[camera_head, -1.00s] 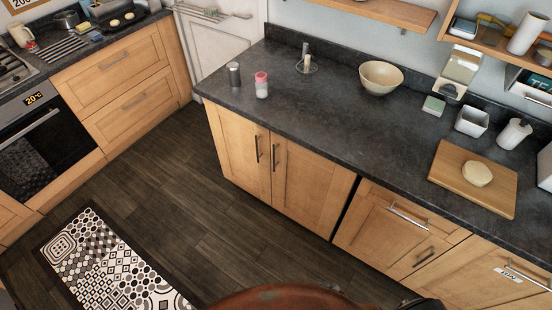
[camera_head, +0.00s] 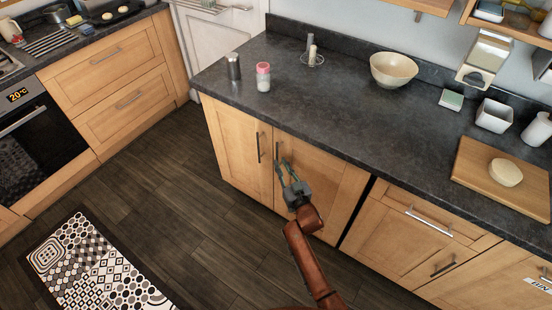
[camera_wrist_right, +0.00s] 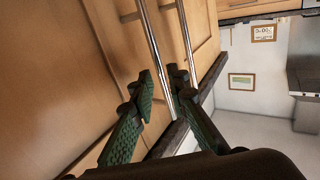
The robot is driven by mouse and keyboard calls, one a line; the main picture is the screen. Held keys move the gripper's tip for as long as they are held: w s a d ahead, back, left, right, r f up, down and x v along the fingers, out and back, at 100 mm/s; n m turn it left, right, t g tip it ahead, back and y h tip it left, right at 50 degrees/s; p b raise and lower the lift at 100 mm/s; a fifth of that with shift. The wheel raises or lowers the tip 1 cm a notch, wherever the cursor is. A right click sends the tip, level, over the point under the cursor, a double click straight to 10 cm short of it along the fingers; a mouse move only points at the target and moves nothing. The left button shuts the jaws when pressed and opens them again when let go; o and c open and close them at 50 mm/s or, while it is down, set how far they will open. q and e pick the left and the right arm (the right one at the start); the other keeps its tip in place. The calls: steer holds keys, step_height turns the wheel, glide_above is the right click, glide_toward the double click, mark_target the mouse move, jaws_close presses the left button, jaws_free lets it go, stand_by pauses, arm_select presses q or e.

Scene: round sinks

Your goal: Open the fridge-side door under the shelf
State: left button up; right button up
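A wooden cabinet with a left door (camera_head: 236,143) and a right door (camera_head: 322,180) stands under the dark counter. Both doors look shut. Each has an upright bar handle near the seam, the left door's handle (camera_head: 259,147) and the right door's handle (camera_head: 277,154). My right gripper (camera_head: 284,168) is in front of the right door, by its handle. In the right wrist view the right gripper (camera_wrist_right: 160,84) has its fingers apart, with one bar handle (camera_wrist_right: 151,35) running between them. Contact cannot be told. My left gripper is not in view.
The counter (camera_head: 330,105) holds a pink-lidded jar (camera_head: 263,77), a bowl (camera_head: 393,69) and a cutting board (camera_head: 500,188). A wall shelf (camera_head: 425,5) hangs above. A drawer unit (camera_head: 400,235) adjoins on the right. A patterned rug (camera_head: 95,265) lies on otherwise clear floor.

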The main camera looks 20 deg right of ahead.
mark_target(277, 159)
steer(key=w, duration=0.2)
steer(key=w+b, duration=0.1)
steer(key=w, duration=0.1)
steer(key=shift+w+a+f, duration=0.15)
steer(key=shift+w, duration=0.15)
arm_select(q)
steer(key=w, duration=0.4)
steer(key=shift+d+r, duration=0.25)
arm_select(e)
steer(key=shift+c, duration=0.4)
jaws_close()
steer(key=shift+a, duration=0.2)
steer(key=shift+s+d, duration=0.1)
